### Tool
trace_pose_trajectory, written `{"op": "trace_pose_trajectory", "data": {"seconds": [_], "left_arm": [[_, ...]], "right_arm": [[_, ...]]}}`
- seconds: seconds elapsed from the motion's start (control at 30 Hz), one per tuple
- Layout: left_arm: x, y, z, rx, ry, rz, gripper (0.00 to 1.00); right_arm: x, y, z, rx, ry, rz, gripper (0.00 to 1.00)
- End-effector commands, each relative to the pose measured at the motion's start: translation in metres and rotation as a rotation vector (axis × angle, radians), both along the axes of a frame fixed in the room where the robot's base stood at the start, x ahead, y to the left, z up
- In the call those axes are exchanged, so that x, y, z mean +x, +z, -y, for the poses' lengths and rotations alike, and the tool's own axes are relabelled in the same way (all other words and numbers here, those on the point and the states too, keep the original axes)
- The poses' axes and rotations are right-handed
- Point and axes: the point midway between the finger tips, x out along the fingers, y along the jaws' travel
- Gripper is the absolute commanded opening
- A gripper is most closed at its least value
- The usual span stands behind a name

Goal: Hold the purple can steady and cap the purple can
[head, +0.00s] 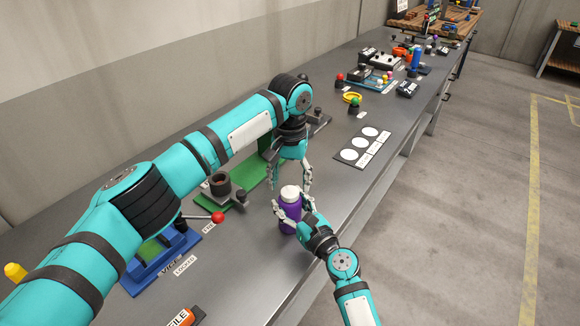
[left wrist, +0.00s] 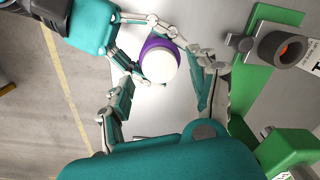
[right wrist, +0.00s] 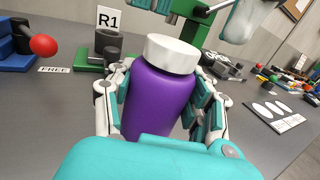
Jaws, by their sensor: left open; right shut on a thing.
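The purple can (head: 290,216) stands upright on the grey bench with a white cap (head: 289,192) on its top. In the right wrist view the can (right wrist: 160,103) fills the space between my fingers, and the cap (right wrist: 172,53) sits level on it. I cannot tell how tightly the cap fits. My right gripper (head: 291,215) is shut on the can's body. My left gripper (head: 292,180) is open and points down above the can. In the left wrist view the round white cap (left wrist: 158,67) lies between its spread fingers, with a purple rim showing.
A green fixture with a grey cup (head: 220,184) stands left of the can. A blue fixture with a red-knobbed lever (head: 217,217) is nearer. A plate with white circles (head: 362,147) lies to the right. The bench's front edge is close beside the can.

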Motion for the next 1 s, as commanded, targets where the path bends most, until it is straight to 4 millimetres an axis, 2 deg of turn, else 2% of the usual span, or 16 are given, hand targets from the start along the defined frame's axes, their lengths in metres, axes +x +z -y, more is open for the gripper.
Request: {"op": "trace_pose_trajectory", "data": {"seconds": [0.1,0.2,0.57,0.67,1.0], "left_arm": [[0.000,-0.016,0.000,0.000,0.001,-0.002,0.61],[0.000,-0.024,0.000,-0.001,0.000,-0.001,0.61],[0.000,-0.030,0.000,-0.001,0.000,0.001,0.61],[0.000,-0.029,0.000,-0.001,0.000,0.000,0.50],[0.000,-0.029,0.000,-0.001,0.000,0.000,0.06]], "right_arm": [[0.000,0.000,0.000,0.000,0.000,0.000,0.00],[0.000,0.000,0.000,0.000,0.000,0.000,0.00],[0.000,0.000,0.000,0.000,0.000,0.000,0.00],[0.000,0.000,0.000,0.000,0.000,0.000,0.00],[0.000,0.000,0.000,0.000,0.000,0.000,0.00]]}}
